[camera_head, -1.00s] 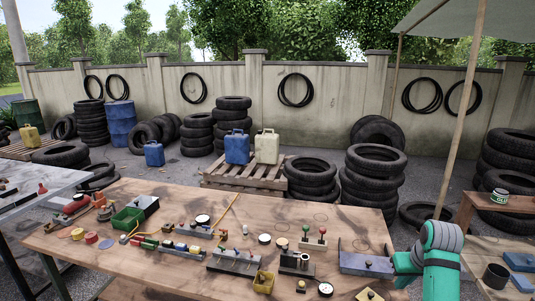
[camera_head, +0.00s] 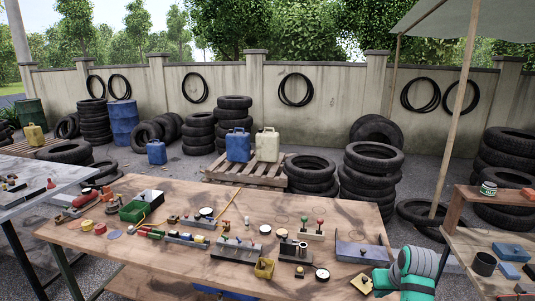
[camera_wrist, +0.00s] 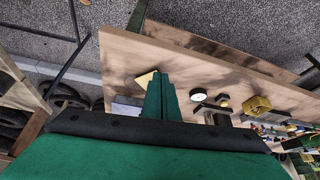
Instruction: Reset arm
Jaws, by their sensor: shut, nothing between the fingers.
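My gripper (camera_wrist: 160,97) shows in the wrist view with its green fingers together and nothing between them. It is above or beside the near edge of the wooden workbench (camera_wrist: 125,57); the exact height is hard to tell. In the head view my teal and grey arm is at the bottom right, by the bench's right front corner. The fingertips are not clear there. A small yellow block (camera_head: 362,283) lies on that corner, and in the wrist view the yellow block (camera_wrist: 145,79) is just left of the fingers.
A wooden stand (camera_head: 465,262) with blue blocks is at the right. A canopy pole (camera_head: 452,120) rises behind my arm.

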